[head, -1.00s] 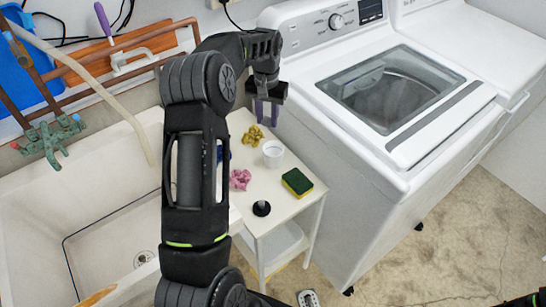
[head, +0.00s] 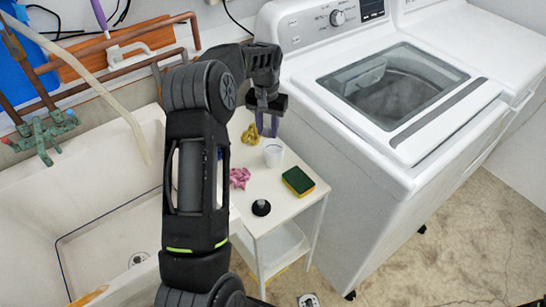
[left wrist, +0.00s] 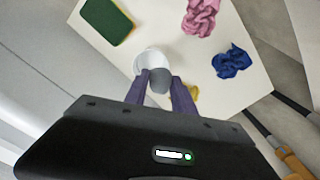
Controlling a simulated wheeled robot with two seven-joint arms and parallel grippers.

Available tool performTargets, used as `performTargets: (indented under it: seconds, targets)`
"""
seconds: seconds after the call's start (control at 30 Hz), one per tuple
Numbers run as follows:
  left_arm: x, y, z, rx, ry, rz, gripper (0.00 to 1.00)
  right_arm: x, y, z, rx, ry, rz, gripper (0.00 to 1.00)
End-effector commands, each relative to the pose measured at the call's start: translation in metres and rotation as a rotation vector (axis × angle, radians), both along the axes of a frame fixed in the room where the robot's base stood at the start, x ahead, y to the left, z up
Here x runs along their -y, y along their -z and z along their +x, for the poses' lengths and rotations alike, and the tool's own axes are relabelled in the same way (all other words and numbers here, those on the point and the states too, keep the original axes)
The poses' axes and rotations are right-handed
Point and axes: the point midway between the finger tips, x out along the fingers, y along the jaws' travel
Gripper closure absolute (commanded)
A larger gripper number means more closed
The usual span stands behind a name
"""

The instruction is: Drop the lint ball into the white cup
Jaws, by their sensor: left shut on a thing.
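My left gripper (head: 267,127) points down just behind the white cup (head: 274,153) in the head view. In the left wrist view, its two purple fingers (left wrist: 155,88) are shut on a grey lint ball (left wrist: 159,80). The lint ball overlaps the near part of the cup's opening (left wrist: 149,59) there; how high it is above the rim I cannot tell. The cup stands upright on the small white table (head: 275,205). I cannot make out the lint ball in the head view. My right gripper is not in view.
On the table are a yellow crumpled cloth (head: 251,134), a pink one (head: 240,177), a blue one (left wrist: 231,61), a green-yellow sponge (head: 298,181) and a black round object (head: 261,208). A white washing machine (head: 350,190) stands right, a sink (head: 110,205) left.

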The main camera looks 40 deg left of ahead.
Motion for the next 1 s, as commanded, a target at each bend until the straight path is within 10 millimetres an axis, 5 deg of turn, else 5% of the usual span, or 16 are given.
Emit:
performTargets:
  seconds: [0.1, 0.13, 0.4, 0.77, 1.0]
  targets:
    - [0.000, 0.000, 0.000, 0.000, 0.000, 0.000, 1.00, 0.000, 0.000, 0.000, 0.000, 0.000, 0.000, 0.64]
    - [0.000, 0.000, 0.000, 0.000, 0.000, 0.000, 0.67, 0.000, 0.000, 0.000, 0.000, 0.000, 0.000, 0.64]
    - [0.000, 0.000, 0.000, 0.000, 0.000, 0.000, 0.45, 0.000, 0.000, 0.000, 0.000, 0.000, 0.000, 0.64]
    - [0.000, -0.004, 0.001, 0.002, 0.000, 0.001, 0.44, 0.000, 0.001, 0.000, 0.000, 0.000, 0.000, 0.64]
    - [0.000, -0.035, 0.001, 0.004, 0.000, 0.001, 0.44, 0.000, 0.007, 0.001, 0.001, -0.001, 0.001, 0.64]
